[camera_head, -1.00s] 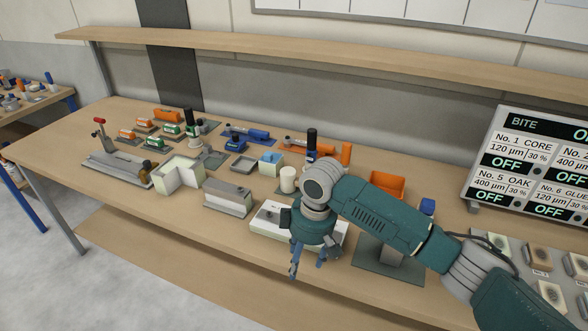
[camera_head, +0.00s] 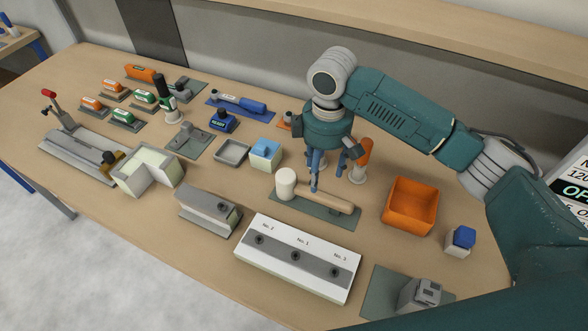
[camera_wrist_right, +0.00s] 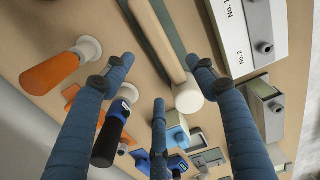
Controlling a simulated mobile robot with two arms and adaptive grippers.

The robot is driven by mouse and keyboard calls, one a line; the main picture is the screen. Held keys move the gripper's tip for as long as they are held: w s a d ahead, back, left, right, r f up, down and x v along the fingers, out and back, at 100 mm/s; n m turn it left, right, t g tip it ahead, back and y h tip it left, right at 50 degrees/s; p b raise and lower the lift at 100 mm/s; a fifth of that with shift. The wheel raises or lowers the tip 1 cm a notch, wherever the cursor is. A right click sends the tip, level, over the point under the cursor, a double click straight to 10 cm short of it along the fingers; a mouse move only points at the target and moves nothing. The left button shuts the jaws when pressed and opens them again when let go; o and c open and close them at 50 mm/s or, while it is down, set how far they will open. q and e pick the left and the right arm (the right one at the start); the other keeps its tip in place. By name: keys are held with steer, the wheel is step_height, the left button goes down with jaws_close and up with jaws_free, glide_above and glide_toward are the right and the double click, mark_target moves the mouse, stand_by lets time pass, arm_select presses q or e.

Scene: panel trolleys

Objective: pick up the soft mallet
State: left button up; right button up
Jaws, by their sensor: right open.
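The soft mallet, with a white cylindrical head (camera_head: 287,184) and a tan wooden handle (camera_head: 330,198), lies on a dark green mat (camera_head: 300,211) in the middle of the bench. My right gripper (camera_head: 322,177) points down above the handle, near the head, with its fingers spread and nothing held. In the right wrist view, the handle (camera_wrist_right: 158,38) runs up between the outer fingers of the open gripper (camera_wrist_right: 160,66), and the white head (camera_wrist_right: 188,96) shows beside the right finger. Contact with the mallet cannot be told. My left gripper is not in view.
An orange bin (camera_head: 410,205) stands right of the mallet. A white block with numbered holes (camera_head: 298,257) lies in front, and a grey metal block (camera_head: 208,211) front left. An orange-handled tool (camera_head: 363,156) stands close behind the gripper. Several tools fill the bench's left side.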

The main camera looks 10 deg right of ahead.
mark_target(320, 191)
steer(key=f, duration=0.3)
steer(key=shift+s+f+p, duration=0.35)
steer(key=shift+f+p, duration=0.05)
steer(key=shift+f, duration=0.35)
step_height(320, 191, down, 5)
steer(key=shift+d+p, duration=0.15)
steer(key=shift+p, duration=0.95)
steer(key=shift+f, duration=0.35)
steer(key=shift+c, duration=0.5)
steer(key=c, duration=0.9)
jaws_close()
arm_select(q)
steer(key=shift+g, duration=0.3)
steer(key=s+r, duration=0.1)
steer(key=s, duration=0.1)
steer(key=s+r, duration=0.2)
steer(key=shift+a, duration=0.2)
